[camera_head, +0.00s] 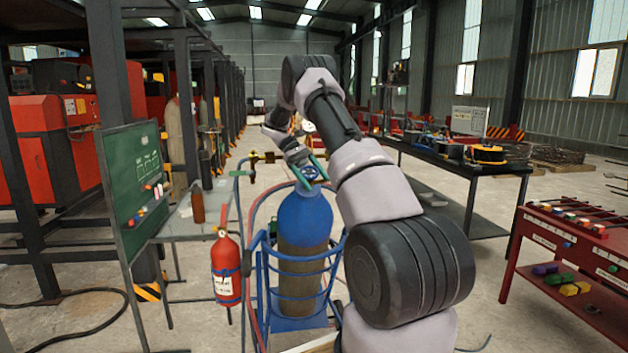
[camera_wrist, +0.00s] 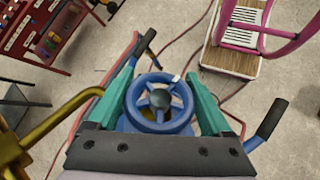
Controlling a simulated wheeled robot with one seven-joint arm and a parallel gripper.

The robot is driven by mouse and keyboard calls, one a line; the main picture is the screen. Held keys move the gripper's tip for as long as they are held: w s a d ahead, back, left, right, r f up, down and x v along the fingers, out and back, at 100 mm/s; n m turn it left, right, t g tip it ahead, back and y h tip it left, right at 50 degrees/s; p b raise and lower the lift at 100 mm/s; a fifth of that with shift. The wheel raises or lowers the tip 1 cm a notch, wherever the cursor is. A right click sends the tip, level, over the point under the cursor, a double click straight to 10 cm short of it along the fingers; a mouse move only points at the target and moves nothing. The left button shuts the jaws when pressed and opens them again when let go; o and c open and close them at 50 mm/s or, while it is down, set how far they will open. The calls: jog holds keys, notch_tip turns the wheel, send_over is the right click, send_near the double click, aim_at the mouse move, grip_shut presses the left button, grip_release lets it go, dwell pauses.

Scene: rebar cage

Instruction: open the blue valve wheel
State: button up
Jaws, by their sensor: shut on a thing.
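The blue valve wheel (camera_wrist: 160,103) shows large in the wrist view, a spoked ring with a dark hub. In the head view the wheel (camera_head: 310,172) sits on top of the blue-topped gas cylinder (camera_head: 304,218), which stands upright in a blue wire cart (camera_head: 262,290). My gripper (camera_wrist: 160,88) has a teal finger on each side of the wheel and is shut on its rim. In the head view my gripper (camera_head: 309,170) is at the cylinder's top, coming from above. Part of the wheel's near rim is close to the gripper's palm.
A brass fitting (camera_wrist: 50,125) lies left of the wheel in the wrist view. Blue cart handles (camera_wrist: 262,125) rise near it. A red extinguisher (camera_head: 226,268) hangs left of the cylinder. A red table (camera_head: 568,262) and a dark bench (camera_head: 450,170) stand right, with clear floor between.

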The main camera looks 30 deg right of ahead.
aim_at(306, 169)
jog(key=o, duration=1.2)
jog(key=shift+f, duration=0.2)
jog(key=shift+c, duration=0.2)
jog(key=shift+r, duration=0.1)
jog(key=v, duration=0.8)
jog(key=shift+w+d+r, duration=0.1)
jog(key=shift+w+r, duration=0.1)
jog(key=shift+r, duration=0.05)
jog(key=shift+v, duration=1.05)
